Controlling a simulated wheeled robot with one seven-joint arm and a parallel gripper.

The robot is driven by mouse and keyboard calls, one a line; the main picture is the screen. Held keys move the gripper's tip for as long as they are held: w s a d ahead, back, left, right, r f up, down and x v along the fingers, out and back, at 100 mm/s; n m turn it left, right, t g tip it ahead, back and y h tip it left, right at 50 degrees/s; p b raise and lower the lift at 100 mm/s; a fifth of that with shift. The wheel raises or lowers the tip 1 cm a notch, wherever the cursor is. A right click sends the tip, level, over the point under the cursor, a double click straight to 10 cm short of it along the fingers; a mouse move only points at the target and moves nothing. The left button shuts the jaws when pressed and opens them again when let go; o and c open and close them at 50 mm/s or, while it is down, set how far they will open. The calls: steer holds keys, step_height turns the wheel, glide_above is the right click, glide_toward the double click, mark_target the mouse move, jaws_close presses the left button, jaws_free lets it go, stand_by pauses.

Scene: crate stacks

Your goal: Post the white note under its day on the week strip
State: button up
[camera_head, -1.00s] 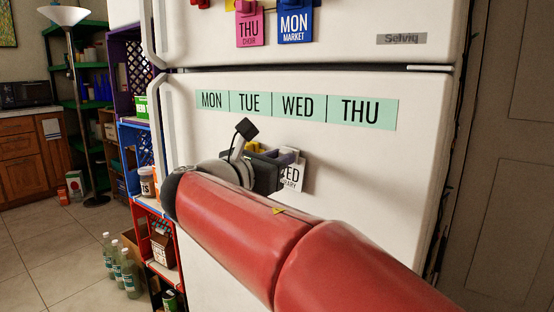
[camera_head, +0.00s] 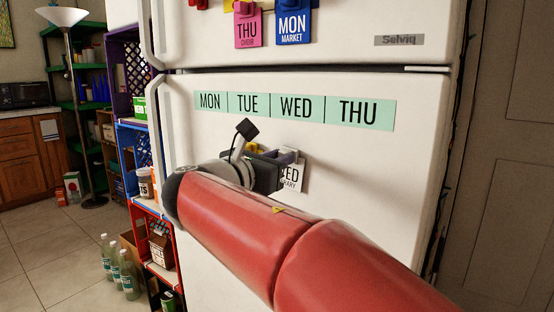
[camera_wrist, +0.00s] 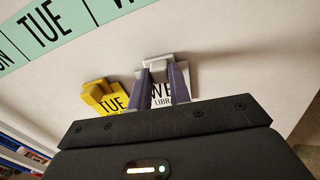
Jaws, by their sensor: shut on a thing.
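The white note (camera_head: 291,181) reads WED LIBRARY and is right at the lower fridge door, below the WED square of the strip. My gripper (camera_wrist: 161,70) is shut on its pale grip block, and the fingers cover part of the lettering; the note (camera_wrist: 184,90) also shows in the wrist view. I cannot tell whether it touches the door. The mint week strip (camera_head: 357,113) reads MON, TUE, WED, THU and runs across the door above. A yellow TUE note (camera_wrist: 100,97) is on the door just left of my fingers; in the head view my gripper mostly hides it.
A pink THU note (camera_head: 248,28) and a blue MON note (camera_head: 292,24) hang on the upper fridge door (camera_head: 350,40). The door right of the white note is bare.

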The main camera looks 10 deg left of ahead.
steer(key=o, duration=0.9)
steer(key=shift+w, duration=0.1)
steer(key=shift+v, duration=3.55)
